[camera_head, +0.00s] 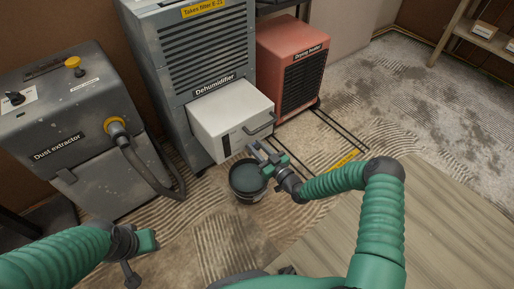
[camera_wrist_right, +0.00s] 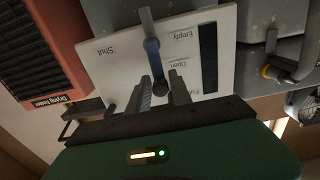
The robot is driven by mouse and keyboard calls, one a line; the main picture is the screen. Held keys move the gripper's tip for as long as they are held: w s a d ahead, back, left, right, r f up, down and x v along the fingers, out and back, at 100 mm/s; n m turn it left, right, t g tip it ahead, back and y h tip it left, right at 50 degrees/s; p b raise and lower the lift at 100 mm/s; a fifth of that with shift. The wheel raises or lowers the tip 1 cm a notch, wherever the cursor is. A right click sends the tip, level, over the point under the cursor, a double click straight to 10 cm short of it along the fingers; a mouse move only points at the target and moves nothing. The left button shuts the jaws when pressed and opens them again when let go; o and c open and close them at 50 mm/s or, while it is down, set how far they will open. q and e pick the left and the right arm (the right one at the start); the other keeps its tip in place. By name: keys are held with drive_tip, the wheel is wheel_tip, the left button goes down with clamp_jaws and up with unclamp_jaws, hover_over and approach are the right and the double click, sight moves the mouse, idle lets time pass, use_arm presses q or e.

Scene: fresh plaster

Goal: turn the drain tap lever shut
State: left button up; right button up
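The drain tap lever (camera_wrist_right: 153,52) is blue, on the white tank front (camera_wrist_right: 105,70) of the dehumidifier (camera_head: 205,75). In the right wrist view, which is upside down, its free end lies beside the "Open" label, away from "Shut". My right gripper (camera_wrist_right: 160,80) has its two fingers apart, one either side of the lever's end; I cannot tell whether they touch it. In the head view my right gripper (camera_head: 262,153) is in front of the white tank (camera_head: 225,115) and hides the lever. My left gripper (camera_head: 146,241) is low at the left, its fingers unclear.
A dark bucket (camera_head: 247,180) stands on the floor below the tank, close under my right gripper. A dust extractor (camera_head: 70,130) with a hose is at the left. A red drying heater (camera_head: 290,65) is behind on the right. Wooden boarding (camera_head: 430,220) covers the right foreground.

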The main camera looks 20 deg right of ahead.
clamp_jaws()
drive_tip(key=shift+d+m, duration=0.15)
drive_tip(key=shift+m, duration=0.15)
drive_tip(key=w+d+f+m+b, duration=0.1)
drive_tip(key=d+f+m+b, duration=0.4)
drive_tip(key=m, duration=1.2)
drive_tip(key=shift+w+b, duration=0.4)
drive_tip(key=shift+b, duration=0.2)
drive_tip(key=shift+f+m, duration=0.2)
drive_tip(key=shift+m, duration=0.1)
drive_tip(key=shift+o, duration=2.1)
unclamp_jaws()
drive_tip(key=shift+a, duration=0.1)
